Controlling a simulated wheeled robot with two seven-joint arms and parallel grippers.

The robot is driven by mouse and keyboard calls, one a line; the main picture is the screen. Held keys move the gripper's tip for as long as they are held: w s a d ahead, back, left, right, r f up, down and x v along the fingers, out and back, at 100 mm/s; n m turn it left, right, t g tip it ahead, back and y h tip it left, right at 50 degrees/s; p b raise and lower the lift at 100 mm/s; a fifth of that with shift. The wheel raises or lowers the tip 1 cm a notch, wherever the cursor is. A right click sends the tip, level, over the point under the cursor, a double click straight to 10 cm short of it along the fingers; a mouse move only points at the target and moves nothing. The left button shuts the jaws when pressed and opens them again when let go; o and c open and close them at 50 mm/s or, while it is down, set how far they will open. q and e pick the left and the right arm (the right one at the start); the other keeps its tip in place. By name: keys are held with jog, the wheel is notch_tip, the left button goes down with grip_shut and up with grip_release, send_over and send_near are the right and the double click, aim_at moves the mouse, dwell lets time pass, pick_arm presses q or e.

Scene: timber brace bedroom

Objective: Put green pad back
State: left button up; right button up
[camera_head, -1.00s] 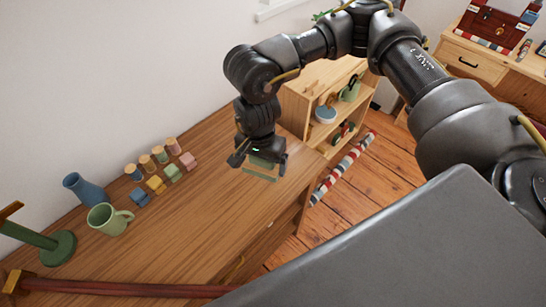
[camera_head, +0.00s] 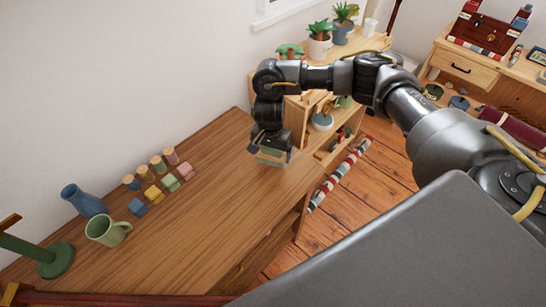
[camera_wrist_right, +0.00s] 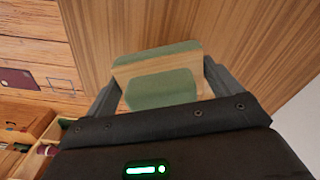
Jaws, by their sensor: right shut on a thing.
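The green pad (camera_wrist_right: 160,88) shows in the right wrist view between the two fingers of my right gripper (camera_wrist_right: 162,80). It has a green face and a pale wooden strip across it. In the head view the pad (camera_head: 268,161) is held below my right gripper (camera_head: 270,151) over the far end of the wooden desk (camera_head: 200,215). Whether it touches the desk top is unclear. My left gripper is not in view.
Coloured blocks and pegs (camera_head: 158,182), a green mug (camera_head: 106,230), a blue vase (camera_head: 84,201) and a green stand (camera_head: 52,262) occupy the desk's left part. A shelf with plants (camera_head: 320,38) stands beyond. The desk's middle is clear.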

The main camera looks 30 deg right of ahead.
aim_at(273, 157)
jog(key=shift+w+d+f, duration=0.15)
jog(key=shift+f, duration=0.85)
jog(key=shift+w+d+f, duration=0.15)
jog(key=shift+f, duration=0.85)
jog(key=shift+s+b, duration=0.1)
jog(key=shift+b, duration=0.3)
jog(key=shift+f, duration=0.15)
jog(key=o, duration=0.7)
jog(key=shift+r, duration=0.2)
jog(key=shift+r+p, duration=0.25)
jog(key=shift+p, duration=0.05)
jog(key=r, duration=1.1)
jog(key=shift+s+a+r, duration=0.1)
jog(key=shift+a+r, duration=0.1)
jog(key=shift+r, duration=0.1)
